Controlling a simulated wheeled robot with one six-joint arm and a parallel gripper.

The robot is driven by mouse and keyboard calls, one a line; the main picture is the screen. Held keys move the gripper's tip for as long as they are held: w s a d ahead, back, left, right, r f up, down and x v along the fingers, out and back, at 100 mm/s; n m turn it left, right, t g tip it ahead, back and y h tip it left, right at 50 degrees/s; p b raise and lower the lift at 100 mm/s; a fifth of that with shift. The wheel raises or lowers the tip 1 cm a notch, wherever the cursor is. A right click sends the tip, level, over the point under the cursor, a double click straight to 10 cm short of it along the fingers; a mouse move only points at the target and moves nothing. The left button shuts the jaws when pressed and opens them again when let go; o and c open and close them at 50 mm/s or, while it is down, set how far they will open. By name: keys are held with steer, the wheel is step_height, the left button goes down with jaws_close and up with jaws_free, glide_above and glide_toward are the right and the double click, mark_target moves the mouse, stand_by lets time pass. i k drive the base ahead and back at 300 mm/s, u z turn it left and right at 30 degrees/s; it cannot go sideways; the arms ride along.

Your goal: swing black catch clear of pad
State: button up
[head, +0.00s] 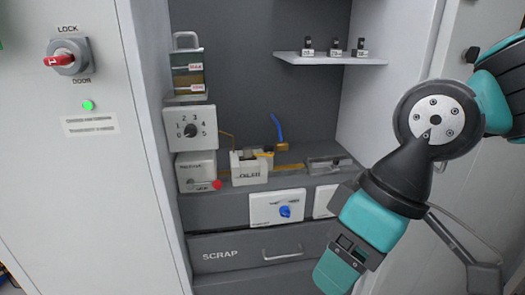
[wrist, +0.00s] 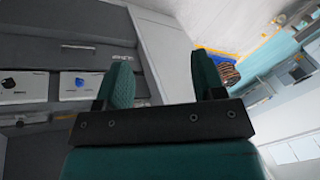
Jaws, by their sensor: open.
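My gripper (wrist: 162,80) is open, with two teal fingers apart and nothing visible between them. In the head view its fingertips are out of sight past the lower edge. In the wrist view a small black piece (wrist: 9,83) sits on a white panel (wrist: 35,92) at the left edge; whether it is the black catch I cannot tell. Beside it, a white panel with a blue knob (wrist: 80,82) also shows in the head view (head: 285,211). In the head view my arm hides part of the second white panel (head: 322,203). I cannot make out a pad.
A grey drawer marked SCRAP (head: 225,254) lies below the panels. A white oiler box (head: 249,170), a numbered dial box (head: 191,129) and a low grey tray (head: 329,164) stand on the ledge. A shelf (head: 340,59) holds small black-topped items. The cabinet's side walls enclose the recess.

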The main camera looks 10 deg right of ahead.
mark_target(268, 150)
steer(key=u, duration=0.25)
steer(key=i, duration=0.85)
steer(key=z, duration=0.3)
